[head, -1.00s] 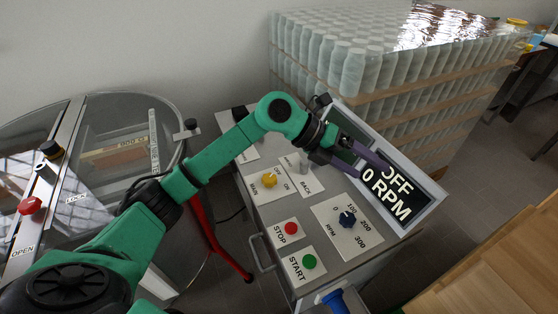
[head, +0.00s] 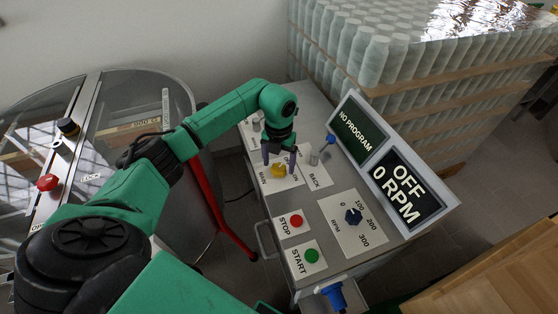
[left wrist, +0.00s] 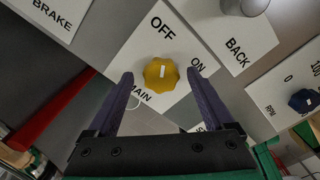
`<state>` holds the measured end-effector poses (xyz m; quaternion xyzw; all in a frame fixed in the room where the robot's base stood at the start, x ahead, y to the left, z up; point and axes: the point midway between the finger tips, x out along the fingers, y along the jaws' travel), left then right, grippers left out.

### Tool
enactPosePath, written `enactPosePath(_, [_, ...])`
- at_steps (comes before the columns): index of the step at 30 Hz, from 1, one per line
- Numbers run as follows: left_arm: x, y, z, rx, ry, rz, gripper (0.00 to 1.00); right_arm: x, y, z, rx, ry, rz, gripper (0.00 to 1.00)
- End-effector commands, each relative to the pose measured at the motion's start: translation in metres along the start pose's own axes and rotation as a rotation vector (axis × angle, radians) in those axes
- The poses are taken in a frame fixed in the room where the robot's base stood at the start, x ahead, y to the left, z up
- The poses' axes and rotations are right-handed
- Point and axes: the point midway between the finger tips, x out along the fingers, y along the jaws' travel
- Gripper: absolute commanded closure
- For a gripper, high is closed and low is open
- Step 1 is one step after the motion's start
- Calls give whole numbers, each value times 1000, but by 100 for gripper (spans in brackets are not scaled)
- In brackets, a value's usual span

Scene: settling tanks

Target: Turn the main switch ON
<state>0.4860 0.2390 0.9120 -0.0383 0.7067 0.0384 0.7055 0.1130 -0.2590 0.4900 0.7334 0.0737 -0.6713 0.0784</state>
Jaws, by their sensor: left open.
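The main switch is a yellow lobed knob (head: 278,171) on a white plate marked MAIN, OFF and ON, on the grey control panel. In the left wrist view the knob (left wrist: 161,73) shows a white mark that lies nearer the OFF label than the ON label. My left gripper (head: 279,158) points down over the knob. It is open, with a finger (left wrist: 126,80) on each side of the knob in the picture; contact cannot be told. The display (head: 405,190) reads OFF and 0 RPM. My right gripper is not seen clearly.
A red STOP button (head: 296,221), a green START button (head: 311,256) and a blue RPM knob (head: 353,215) sit nearer the front of the panel. A grey BACK control (head: 314,158) stands close to the right of the knob. Shrink-wrapped bottles (head: 370,60) stand behind.

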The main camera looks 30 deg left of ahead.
Motion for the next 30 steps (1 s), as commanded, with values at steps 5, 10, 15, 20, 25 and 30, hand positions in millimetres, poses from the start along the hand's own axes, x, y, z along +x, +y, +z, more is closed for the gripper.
enactPosePath(5, [8, 0, 0, 0, -1, 0, 14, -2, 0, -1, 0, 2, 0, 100])
enactPosePath(10, [8, 0, 0, 0, -1, 0, 22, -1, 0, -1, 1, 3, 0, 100])
enactPosePath(15, [8, 0, 0, 0, -1, 0, 87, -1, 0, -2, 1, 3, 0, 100])
enactPosePath(20, [8, 0, 0, 2, -1, 0, 100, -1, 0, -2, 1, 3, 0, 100])
enactPosePath(25, [8, 0, 0, 27, -1, 0, 100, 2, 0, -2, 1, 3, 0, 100])
enactPosePath(30, [9, 0, 0, 92, -2, 1, 100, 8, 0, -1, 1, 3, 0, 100])
